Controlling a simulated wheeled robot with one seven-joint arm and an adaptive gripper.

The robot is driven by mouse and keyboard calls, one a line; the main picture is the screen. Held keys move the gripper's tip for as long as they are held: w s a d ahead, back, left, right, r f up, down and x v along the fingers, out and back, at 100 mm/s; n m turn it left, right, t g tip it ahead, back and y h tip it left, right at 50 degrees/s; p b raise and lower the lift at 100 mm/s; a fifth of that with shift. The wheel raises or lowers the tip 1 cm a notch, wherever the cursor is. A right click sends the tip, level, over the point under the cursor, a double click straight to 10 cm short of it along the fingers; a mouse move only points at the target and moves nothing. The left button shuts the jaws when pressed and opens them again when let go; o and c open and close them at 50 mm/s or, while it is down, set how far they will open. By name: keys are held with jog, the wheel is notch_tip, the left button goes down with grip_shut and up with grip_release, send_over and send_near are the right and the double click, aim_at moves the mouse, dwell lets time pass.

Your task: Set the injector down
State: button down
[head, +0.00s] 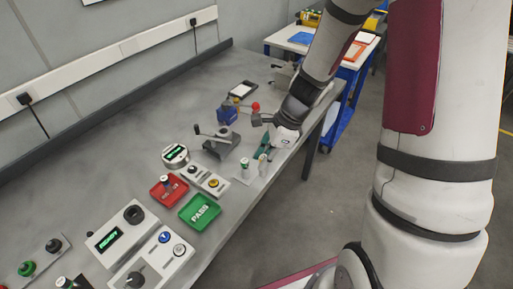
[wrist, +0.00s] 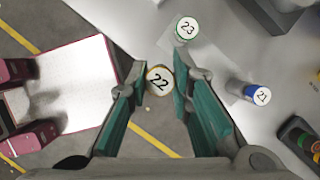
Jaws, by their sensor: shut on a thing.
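My gripper (wrist: 158,82) is shut on an injector whose round top is marked 22 (wrist: 159,80); its teal fingers press on both sides of it. In the head view my gripper (head: 263,148) is near the bench's front edge, and the held injector (head: 262,166) looks upright below the fingers. Whether its base touches the bench I cannot tell. An injector marked 23 (wrist: 187,29), with a green rim, stands close by; it also shows in the head view (head: 245,169). A blue-bodied one marked 21 (wrist: 257,94) is at right in the wrist view.
The grey bench (head: 226,236) carries a green PASS tray (head: 199,213), a red tray (head: 168,191), a lever press (head: 220,140) and a READY box (head: 115,236). A blue cart (head: 338,126) stands beyond. Floor shows left of the held injector in the wrist view.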

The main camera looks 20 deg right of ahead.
jog(key=shift+w+d+f+p, duration=0.1)
jog(key=shift+w+f, duration=0.6)
jog(key=shift+w, duration=0.6)
jog(key=shift+w+d+f+p, duration=0.1)
jog(key=shift+w+f, duration=0.6)
jog(key=shift+w, duration=0.6)
jog(key=shift+w+d+f+p, duration=0.1)
jog(key=shift+w+f, duration=0.6)
jog(key=shift+w, duration=0.6)
jog(key=shift+f, duration=0.1)
jog(key=c, duration=1.4)
grip_release()
jog(key=shift+c, duration=0.2)
